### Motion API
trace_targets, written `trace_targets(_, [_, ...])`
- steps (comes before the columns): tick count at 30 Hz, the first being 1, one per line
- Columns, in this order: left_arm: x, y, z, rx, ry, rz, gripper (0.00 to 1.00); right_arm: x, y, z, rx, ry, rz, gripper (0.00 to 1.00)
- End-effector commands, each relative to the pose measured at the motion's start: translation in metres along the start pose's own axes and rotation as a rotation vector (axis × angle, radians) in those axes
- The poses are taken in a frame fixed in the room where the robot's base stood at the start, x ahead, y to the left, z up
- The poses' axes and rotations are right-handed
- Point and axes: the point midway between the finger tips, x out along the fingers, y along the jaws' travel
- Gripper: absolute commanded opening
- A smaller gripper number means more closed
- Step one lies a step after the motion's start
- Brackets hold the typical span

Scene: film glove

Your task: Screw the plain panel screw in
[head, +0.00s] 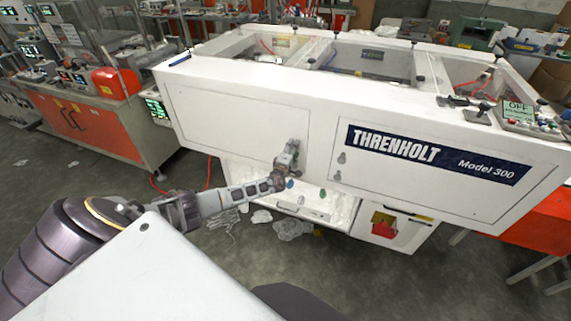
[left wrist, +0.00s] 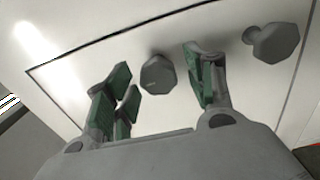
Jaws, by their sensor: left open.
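The plain panel (head: 235,128) is the unlettered left part of the white machine's front. In the left wrist view, a grey hexagonal screw head (left wrist: 157,76) stands on the panel face, seen between my gripper's fingers. A second grey hexagonal head (left wrist: 272,43) is to the right, outside the fingers. My left gripper (head: 289,154) is at the lower right of the plain panel, and hides that spot in the head view. Its green-padded fingers (left wrist: 160,84) are open, with visible gaps on both sides of the first head; how deep they reach is unclear.
Below is a white shelf with coloured buttons (head: 322,193). An orange bench (head: 95,125) stands at left. Crumpled film (head: 292,229) lies on the floor.

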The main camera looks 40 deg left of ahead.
Motion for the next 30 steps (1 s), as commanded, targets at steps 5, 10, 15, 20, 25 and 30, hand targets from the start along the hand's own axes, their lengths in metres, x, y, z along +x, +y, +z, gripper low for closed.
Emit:
trace_targets(5, [-0.011, -0.001, 0.001, -0.001, -0.002, -0.002, 0.54, 0.000, -0.001, 0.000, 0.000, 0.000, -0.001, 0.00])
trace_targets(10, [-0.024, -0.001, 0.000, 0.000, -0.001, -0.002, 0.54, 0.000, -0.001, 0.000, 0.000, 0.000, -0.001, 0.00])
trace_targets(15, [-0.037, -0.001, 0.000, -0.001, -0.001, -0.002, 0.54, 0.000, -0.002, 0.000, 0.000, 0.000, -0.002, 0.00])
trace_targets(20, [-0.050, -0.001, 0.000, 0.000, -0.001, -0.002, 0.54, 0.000, -0.002, 0.000, 0.000, 0.000, -0.002, 0.00])
trace_targets(25, [-0.065, -0.001, 0.000, -0.001, -0.001, -0.003, 0.54, 0.000, -0.002, 0.000, 0.000, 0.000, -0.002, 0.00])
trace_targets(30, [-0.080, -0.002, 0.000, 0.000, -0.001, -0.003, 0.54, 0.000, -0.002, 0.000, 0.000, 0.000, -0.002, 0.00])
